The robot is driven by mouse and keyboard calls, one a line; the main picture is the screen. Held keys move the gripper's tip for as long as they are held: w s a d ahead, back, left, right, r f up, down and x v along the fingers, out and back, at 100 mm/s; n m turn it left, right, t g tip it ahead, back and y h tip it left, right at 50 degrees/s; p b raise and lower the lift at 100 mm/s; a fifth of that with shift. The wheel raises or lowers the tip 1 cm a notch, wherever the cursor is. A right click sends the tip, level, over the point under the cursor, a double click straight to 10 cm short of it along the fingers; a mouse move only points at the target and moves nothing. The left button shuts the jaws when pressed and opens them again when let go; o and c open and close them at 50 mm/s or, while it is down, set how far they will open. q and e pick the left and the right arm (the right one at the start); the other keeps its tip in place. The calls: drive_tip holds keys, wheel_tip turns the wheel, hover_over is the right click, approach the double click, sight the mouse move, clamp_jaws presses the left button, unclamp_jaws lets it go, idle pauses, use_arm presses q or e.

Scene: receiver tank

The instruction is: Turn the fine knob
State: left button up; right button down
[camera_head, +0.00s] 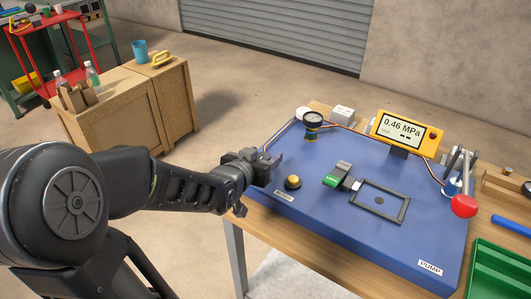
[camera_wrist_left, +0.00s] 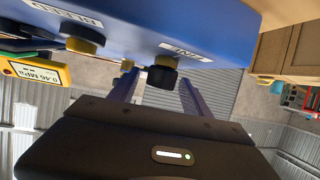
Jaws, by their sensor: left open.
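The fine knob (camera_wrist_left: 161,76), black and round, shows in the left wrist view under the blue panel, beside a white label (camera_wrist_left: 187,51) that seems to read FINE. My left gripper (camera_wrist_left: 158,92) is open, its two fingers pointing toward the knob with one on either side of it in the picture. Whether they touch it I cannot tell. In the head view my left gripper (camera_head: 275,165) is at the left edge of the blue panel (camera_head: 340,237) and appears to hide the fine knob. My right gripper is not in view.
A yellow-topped knob (camera_head: 292,182) stands close beside the gripper. A green tray (camera_head: 497,270) is at right.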

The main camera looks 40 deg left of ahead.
use_arm(q)
drive_tip(key=shift+c, duration=0.2)
clamp_jaws()
idle(0.3)
drive_tip(key=shift+r+m+h+p, duration=0.2)
drive_tip(key=shift+m+h+p, duration=0.35)
drive_tip(key=shift+p, duration=0.6)
drive_tip(key=m+g+h+p, duration=0.1)
drive_tip(key=m+h+p, duration=0.5)
drive_tip(key=p, duration=0.5)
drive_tip(key=shift+m+h, duration=0.35)
drive_tip(key=shift+h, duration=0.5)
drive_tip(key=shift+f+m+g+h+p, duration=0.1)
drive_tip(key=shift+m+g+h+p, duration=0.7)
drive_tip(key=shift+h, duration=0.1)
drive_tip(key=shift+f+m+g+h+p, duration=0.1)
drive_tip(key=shift+m+g+h+p, duration=0.45)
drive_tip(key=shift+m+g+h, duration=0.65)
drive_tip(key=shift+d+m, duration=0.1)
drive_tip(key=shift+m, duration=0.3)
